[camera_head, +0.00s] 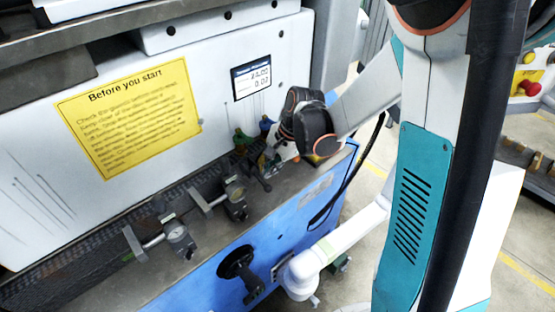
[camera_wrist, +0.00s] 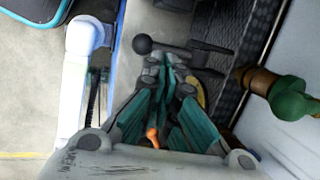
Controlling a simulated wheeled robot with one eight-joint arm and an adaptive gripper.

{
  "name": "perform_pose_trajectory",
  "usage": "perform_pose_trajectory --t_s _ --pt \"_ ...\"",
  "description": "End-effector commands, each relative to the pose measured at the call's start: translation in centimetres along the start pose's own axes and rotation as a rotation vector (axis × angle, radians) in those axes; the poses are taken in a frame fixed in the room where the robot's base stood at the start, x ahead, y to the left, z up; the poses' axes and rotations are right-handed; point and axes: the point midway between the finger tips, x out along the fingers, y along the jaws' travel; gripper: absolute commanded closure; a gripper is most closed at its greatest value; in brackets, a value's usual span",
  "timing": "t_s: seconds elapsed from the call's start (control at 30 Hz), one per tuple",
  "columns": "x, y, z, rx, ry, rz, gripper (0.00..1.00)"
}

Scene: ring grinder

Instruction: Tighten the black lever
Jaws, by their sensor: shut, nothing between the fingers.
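The black lever (camera_wrist: 185,50) shows in the wrist view as a dark bar with a round ball knob at its left end. It lies just beyond my fingertips. In the head view the lever (camera_head: 262,180) is small and dark on the machine's ledge, just below my gripper. My gripper (camera_wrist: 165,62) is shut, with its teal-sided fingers drawn together at the tips beside the lever. Nothing is held. Whether the fingertips touch the lever cannot be told. In the head view my gripper (camera_head: 272,162) is small and partly hidden by my wrist.
A brass and green valve (camera_wrist: 290,100) stands close on the right in the wrist view. Green (camera_head: 241,138) and blue fittings stand behind my gripper. Dial gauges (camera_head: 235,192) sit along the ledge to the left. A black handwheel (camera_head: 238,264) sticks out from the blue front.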

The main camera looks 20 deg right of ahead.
Motion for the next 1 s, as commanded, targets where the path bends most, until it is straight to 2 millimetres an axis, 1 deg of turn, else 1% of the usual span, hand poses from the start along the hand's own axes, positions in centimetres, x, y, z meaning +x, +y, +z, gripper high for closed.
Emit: perform_pose_trajectory --t_s 0.03,0.1,0.23,0.67,1.0 --pt "0.8 0.0 0.0 -0.001 0.000 0.000 1.00" --pt "1.5 0.0 0.0 0.000 0.000 0.000 1.00" --pt "2.2 0.0 0.0 0.001 0.000 0.000 1.00" --pt "2.4 0.0 0.0 0.001 0.000 -0.001 1.00" --pt "2.8 0.1 -0.1 -0.010 0.000 -0.057 1.00"
